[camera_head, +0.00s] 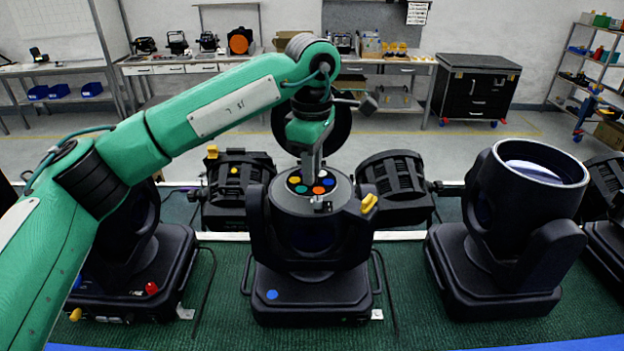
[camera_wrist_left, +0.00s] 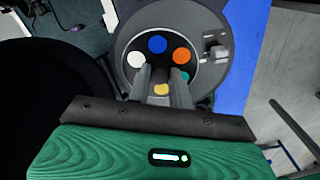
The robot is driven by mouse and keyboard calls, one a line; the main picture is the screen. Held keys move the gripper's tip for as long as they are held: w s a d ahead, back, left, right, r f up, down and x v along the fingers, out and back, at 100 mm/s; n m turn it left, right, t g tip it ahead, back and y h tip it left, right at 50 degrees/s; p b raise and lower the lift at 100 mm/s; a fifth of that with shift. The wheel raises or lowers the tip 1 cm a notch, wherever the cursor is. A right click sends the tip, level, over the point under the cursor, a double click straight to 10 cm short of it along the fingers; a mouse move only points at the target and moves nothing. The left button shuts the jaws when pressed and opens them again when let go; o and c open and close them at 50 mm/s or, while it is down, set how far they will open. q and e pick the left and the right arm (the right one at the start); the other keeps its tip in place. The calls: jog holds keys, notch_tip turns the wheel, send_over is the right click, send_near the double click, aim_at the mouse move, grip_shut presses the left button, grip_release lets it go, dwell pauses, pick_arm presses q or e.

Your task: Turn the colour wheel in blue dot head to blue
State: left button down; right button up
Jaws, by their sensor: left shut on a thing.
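The blue dot head (camera_head: 310,285) stands upright in the middle of the head view, with a blue dot (camera_head: 271,295) on its base front. Its colour wheel (camera_head: 312,184) lies in the round top and carries several coloured discs. In the left wrist view the wheel (camera_wrist_left: 183,52) shows white, blue, orange, green and yellow discs. The blue disc (camera_wrist_left: 157,44) is at the top of the wheel there. My left gripper (camera_head: 312,178) reaches down onto the wheel from above and is shut on it near the yellow disc (camera_wrist_left: 161,90). Its fingers hide part of the wheel. My right gripper is out of view.
Two black par cans (camera_head: 236,185) (camera_head: 397,185) flank the head behind.

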pick_arm(q)
jog(key=m+b, duration=0.2)
jog(key=m, duration=0.1)
jog(key=shift+f+m, duration=0.1)
jog(key=shift+m, duration=0.3)
jog(key=m+b, duration=0.1)
jog(key=m, duration=0.2)
jog(key=shift+m, duration=0.3)
jog(key=m, duration=0.4)
jog(key=shift+m, duration=2.5)
jog(key=c, duration=1.3)
grip_release()
jog(key=shift+o, duration=0.2)
jog(key=shift+r, duration=0.2)
